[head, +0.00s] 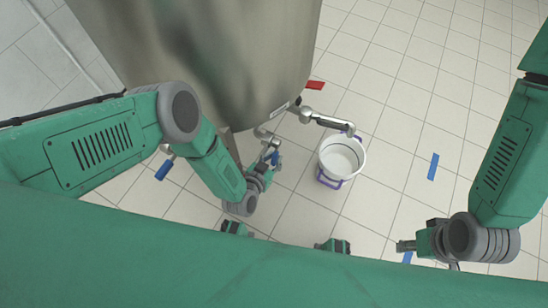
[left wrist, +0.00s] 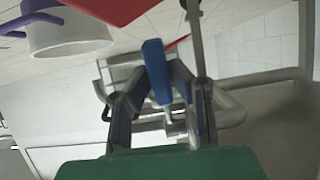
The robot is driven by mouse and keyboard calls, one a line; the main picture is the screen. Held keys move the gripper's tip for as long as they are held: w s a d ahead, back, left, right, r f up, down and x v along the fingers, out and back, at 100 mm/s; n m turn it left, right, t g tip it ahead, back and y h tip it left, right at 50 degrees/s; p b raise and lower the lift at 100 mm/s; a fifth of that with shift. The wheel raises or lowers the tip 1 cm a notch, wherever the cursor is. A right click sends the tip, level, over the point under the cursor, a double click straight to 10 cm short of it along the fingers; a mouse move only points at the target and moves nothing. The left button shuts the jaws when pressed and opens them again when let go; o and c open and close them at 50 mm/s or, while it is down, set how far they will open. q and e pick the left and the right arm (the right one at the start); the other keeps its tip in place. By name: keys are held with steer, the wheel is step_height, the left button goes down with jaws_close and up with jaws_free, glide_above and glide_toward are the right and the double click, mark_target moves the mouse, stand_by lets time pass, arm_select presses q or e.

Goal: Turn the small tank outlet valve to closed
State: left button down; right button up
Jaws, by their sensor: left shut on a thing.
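A large steel tank (head: 225,55) fills the upper left of the head view. A metal outlet pipe (head: 325,120) runs from its lower edge towards a white bucket. My left gripper (head: 271,157) is beside the tank's lower edge, at a valve with a blue handle (head: 276,159). In the left wrist view, the blue handle (left wrist: 155,68) stands between the fingers of my left gripper (left wrist: 153,85), which is shut on it. The valve body is mostly hidden by the gripper. My right gripper (head: 405,246) is at the lower right, away from the valve; its fingers are too small to read.
A blue strip (head: 433,166) lies on the open tiled floor at the right.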

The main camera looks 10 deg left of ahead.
stand_by(0.5)
arm_select(q)
steer(key=c, duration=1.5)
jaws_free()
steer(key=v, duration=1.2)
